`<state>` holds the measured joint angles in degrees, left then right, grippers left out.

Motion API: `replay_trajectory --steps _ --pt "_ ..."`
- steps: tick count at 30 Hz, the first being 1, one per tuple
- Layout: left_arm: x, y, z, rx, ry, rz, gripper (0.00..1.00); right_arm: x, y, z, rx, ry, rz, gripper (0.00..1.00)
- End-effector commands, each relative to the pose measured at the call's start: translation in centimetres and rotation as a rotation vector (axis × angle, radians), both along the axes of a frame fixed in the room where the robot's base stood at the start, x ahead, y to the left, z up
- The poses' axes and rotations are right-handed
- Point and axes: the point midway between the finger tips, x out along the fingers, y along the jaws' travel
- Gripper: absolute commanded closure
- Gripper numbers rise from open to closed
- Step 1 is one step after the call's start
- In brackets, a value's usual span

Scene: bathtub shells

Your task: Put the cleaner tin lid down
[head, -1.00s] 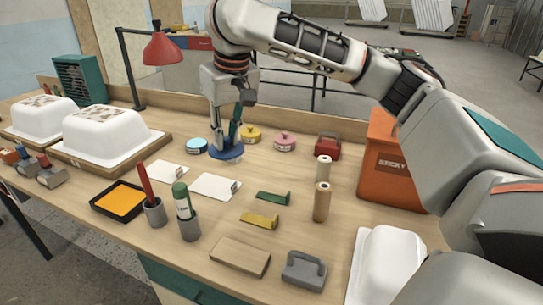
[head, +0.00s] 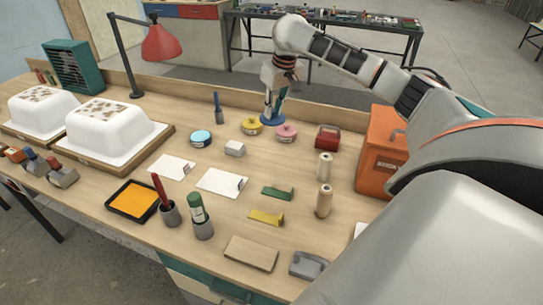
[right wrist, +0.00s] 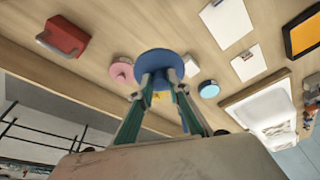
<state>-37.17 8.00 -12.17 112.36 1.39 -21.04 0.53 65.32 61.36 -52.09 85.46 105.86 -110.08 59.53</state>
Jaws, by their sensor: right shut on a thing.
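The cleaner tin lid, a round dark blue disc (head: 271,119), is in my right gripper (head: 272,112) near the back edge of the bench, behind and between the yellow and pink tins. In the right wrist view, both fingers of the gripper (right wrist: 160,84) are closed on the lid (right wrist: 160,62), which hides what is beneath it. I cannot tell whether the lid touches the bench. A small white block (head: 235,148) sits on the bench in front of the yellow tin (head: 251,126). My left gripper is not in view.
A pink tin (head: 286,133), a light blue-topped tin (head: 201,138) and a red box (head: 327,137) stand nearby. A dark blue upright tool (head: 218,107) stands at the back. An orange box (head: 377,160) is at the right.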

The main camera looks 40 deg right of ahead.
Motion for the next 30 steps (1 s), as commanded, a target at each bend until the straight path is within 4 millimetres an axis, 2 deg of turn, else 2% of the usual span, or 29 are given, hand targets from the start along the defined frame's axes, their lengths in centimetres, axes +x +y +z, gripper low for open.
replay_trajectory --steps 1,3,12,15,21,30 --pt "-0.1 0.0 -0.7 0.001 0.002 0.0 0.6 -0.1 0.1 -1.8 0.0 0.006 0.001 1.0" --pt "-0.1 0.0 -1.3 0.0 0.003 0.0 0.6 -0.1 0.1 -3.6 0.0 0.006 0.001 1.0" --pt "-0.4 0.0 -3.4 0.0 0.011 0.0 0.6 -0.1 0.1 -10.4 0.001 0.004 0.001 1.0" --pt "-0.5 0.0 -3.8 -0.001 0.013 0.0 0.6 0.0 0.1 -11.7 0.001 0.003 0.0 1.0" --pt "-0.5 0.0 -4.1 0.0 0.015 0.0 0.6 0.0 0.1 -12.9 0.002 0.002 0.001 1.0" --pt "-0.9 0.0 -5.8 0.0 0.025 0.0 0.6 -0.1 0.1 -17.7 0.001 0.004 0.002 1.0"
